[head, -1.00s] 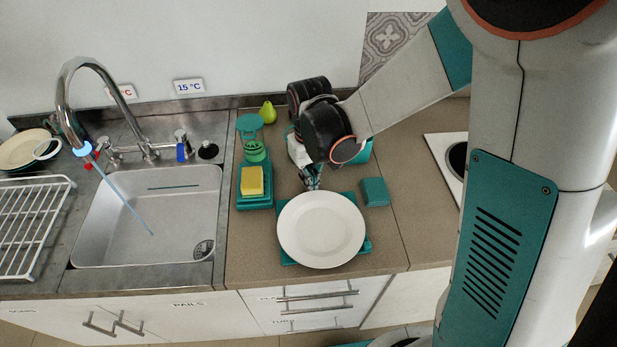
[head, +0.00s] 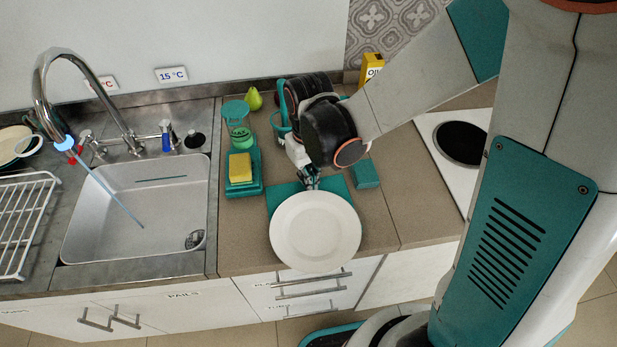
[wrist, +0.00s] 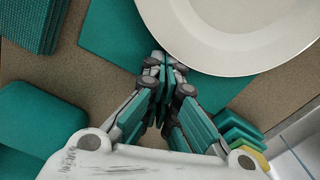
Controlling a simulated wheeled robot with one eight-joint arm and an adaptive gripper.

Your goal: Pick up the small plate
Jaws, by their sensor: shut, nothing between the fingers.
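A round white plate (head: 315,231) lies near the front of the counter, partly over a teal mat (head: 284,193). Its near rim appears to reach past the counter's front edge, above the drawers. My gripper (head: 312,184) is at the plate's back rim, pointing down, with its fingers together and nothing between them. In the wrist view the shut fingertips (wrist: 166,72) are right beside the plate's rim (wrist: 205,62), over the mat (wrist: 110,45). I cannot tell whether they touch the rim.
A teal block (head: 365,174) lies right of the mat. A yellow sponge (head: 240,167) on a teal holder and a green pear (head: 254,99) stand to the left. The sink (head: 140,210) is further left, a hob (head: 461,143) right. A yellow box (head: 371,67) stands behind.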

